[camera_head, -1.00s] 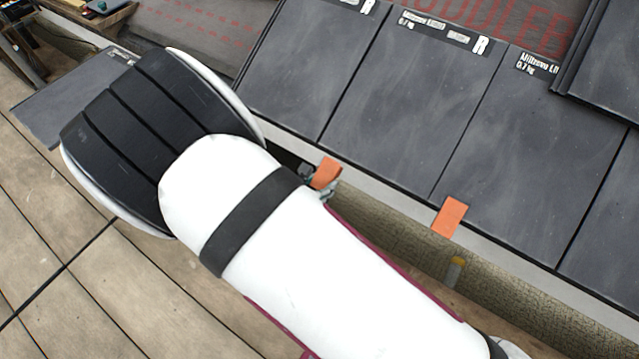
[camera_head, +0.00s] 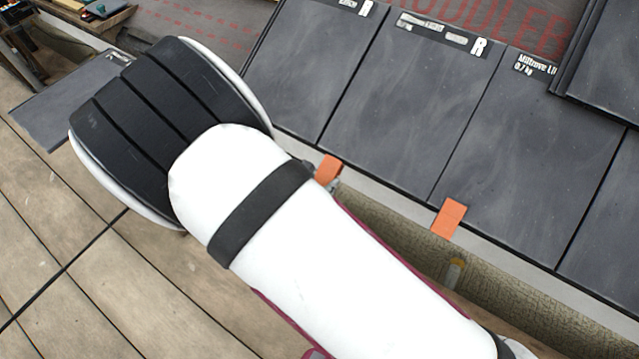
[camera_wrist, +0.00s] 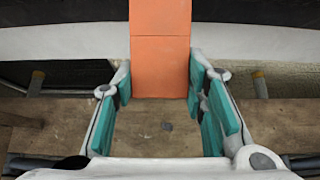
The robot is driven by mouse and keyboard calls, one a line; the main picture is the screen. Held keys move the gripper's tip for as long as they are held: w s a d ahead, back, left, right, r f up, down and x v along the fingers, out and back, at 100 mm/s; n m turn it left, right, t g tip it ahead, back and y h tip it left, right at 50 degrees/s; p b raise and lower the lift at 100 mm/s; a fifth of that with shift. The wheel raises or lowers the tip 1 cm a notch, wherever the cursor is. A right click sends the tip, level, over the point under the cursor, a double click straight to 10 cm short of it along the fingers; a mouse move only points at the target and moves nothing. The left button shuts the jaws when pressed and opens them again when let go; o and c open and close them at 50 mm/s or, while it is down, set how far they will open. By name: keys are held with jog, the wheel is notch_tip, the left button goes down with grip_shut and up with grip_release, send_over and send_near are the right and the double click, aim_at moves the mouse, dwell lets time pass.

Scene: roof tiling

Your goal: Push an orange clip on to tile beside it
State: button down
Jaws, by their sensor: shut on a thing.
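An orange clip (camera_head: 328,169) sits at the lower edge of the slate-grey tile (camera_head: 327,80), partly hidden by my arm in the head view. In the wrist view the same clip (camera_wrist: 160,55) runs from the top edge down between the teal finger pads. My gripper (camera_wrist: 164,95) is shut on the clip's near end, with a pad along each side. The clip's far part lies over the white eave strip and reaches the dark band at the top of the wrist view. My arm hides most of the gripper in the head view.
A second orange clip (camera_head: 448,218) sits on the lower edge of the row of tiles to the right. A loose tile (camera_head: 66,98) lies at left on the wooden deck (camera_head: 135,285). The gutter-side gap below the eave shows brackets (camera_head: 454,271).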

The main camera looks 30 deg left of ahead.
jog(key=shift+w+d+r, duration=0.1)
jog(key=shift+w+r, duration=0.4)
jog(key=shift+w, duration=0.3)
jog(key=shift+w+r, duration=0.5)
jog(key=shift+w, duration=0.3)
dwell(1.9)
jog(key=c, duration=0.9)
grip_release()
jog(key=shift+s, duration=0.1)
jog(key=shift+s+r+p, duration=0.6)
jog(key=shift+r+p, duration=0.2)
jog(key=shift+r, duration=0.2)
jog(key=shift+s+r+p, duration=0.6)
jog(key=shift+r+p, duration=0.15)
jog(key=shift+r, duration=0.2)
jog(key=shift+s+r+p, duration=0.6)
jog(key=shift+r+p, duration=0.2)
jog(key=shift+r, duration=0.2)
